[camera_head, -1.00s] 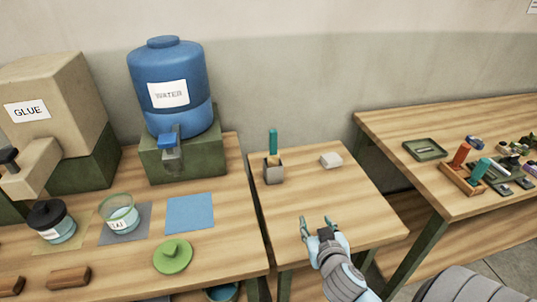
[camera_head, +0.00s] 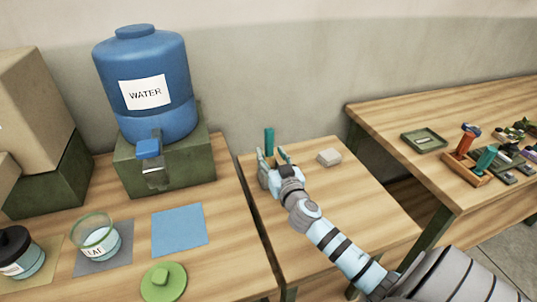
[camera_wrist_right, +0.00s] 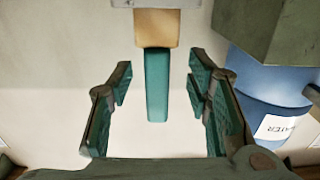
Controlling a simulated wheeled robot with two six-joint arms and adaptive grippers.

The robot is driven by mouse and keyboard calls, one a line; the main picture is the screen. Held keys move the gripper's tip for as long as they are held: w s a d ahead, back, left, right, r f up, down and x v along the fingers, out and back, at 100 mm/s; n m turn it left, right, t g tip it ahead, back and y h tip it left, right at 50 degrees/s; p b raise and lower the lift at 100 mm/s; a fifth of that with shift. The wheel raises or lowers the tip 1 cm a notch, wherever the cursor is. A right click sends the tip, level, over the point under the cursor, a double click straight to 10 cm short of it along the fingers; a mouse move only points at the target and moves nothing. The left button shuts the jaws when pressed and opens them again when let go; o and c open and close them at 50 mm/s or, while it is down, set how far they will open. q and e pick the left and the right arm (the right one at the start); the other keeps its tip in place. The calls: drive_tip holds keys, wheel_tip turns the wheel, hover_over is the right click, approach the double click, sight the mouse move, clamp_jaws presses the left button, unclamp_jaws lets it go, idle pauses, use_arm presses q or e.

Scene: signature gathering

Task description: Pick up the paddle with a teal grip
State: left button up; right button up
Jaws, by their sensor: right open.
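The teal grip of the paddle (camera_head: 269,140) stands upright on the small middle table in the head view, just beyond my right gripper. In the right wrist view the teal grip (camera_wrist_right: 157,85) lies between the open fingers without visible contact, with a tan part at its end and a grey edge of its holder beyond. My right gripper (camera_head: 272,157) is open and empty around or just in front of the grip; it also shows in the right wrist view (camera_wrist_right: 160,92). The hand hides most of the holder in the head view. My left gripper is out of view.
A small white block (camera_head: 329,157) lies right of the gripper. The blue water tank (camera_head: 150,110) on its green stand is to the left. A blue mat (camera_head: 180,231) and a green lid (camera_head: 163,281) lie on the left table (camera_head: 215,240). The small table's front is clear.

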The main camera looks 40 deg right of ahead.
sight(270, 151)
drive_tip(key=x, duration=0.3)
drive_tip(key=shift+w+d+r, duration=0.2)
drive_tip(key=shift+s, duration=0.1)
drive_tip(key=shift+c, duration=0.4)
clamp_jaws()
